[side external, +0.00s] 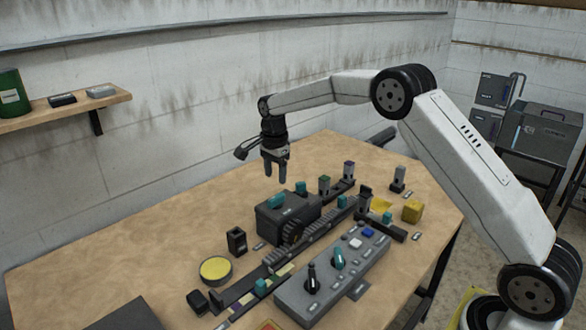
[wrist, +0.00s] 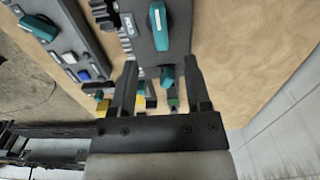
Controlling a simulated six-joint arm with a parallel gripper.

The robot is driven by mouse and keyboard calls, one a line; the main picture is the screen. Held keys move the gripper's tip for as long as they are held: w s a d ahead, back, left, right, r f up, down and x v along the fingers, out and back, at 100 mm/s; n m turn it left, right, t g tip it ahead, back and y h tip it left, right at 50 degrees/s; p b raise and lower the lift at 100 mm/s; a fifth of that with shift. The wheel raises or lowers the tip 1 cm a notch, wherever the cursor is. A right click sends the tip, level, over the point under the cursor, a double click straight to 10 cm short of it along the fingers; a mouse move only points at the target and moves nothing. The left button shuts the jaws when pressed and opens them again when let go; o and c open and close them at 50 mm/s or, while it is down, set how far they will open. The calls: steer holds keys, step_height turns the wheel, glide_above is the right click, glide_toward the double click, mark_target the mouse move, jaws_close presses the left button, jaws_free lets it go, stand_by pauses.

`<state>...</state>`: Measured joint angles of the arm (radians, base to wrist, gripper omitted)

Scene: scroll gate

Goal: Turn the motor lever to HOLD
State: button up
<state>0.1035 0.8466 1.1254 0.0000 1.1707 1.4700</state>
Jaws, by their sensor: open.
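My gripper (side external: 275,176) is open and empty, pointing down above the table, behind and above a dark box (side external: 283,226). The box has a teal lever (side external: 277,200) on top, apart from my fingers. In the wrist view my open gripper (wrist: 160,78) shows below this box's teal lever (wrist: 160,25). A grey control panel (side external: 330,285) carries a black lever (side external: 312,278) and another teal lever (side external: 338,258), both standing up. The wrist view also shows a teal lever (wrist: 40,27) on the panel.
A dark toothed rail (side external: 320,232) runs between box and panel. Small teal-topped blocks stand along it. A yellow-topped round tin (side external: 215,268), a small black holder (side external: 236,240) and a yellow cube (side external: 412,211) are nearby. The table's left side is largely clear.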

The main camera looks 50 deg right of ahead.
mark_target(276, 196)
steer(key=shift+f, duration=0.15)
steer(key=shift+f, duration=3.75)
jaws_close()
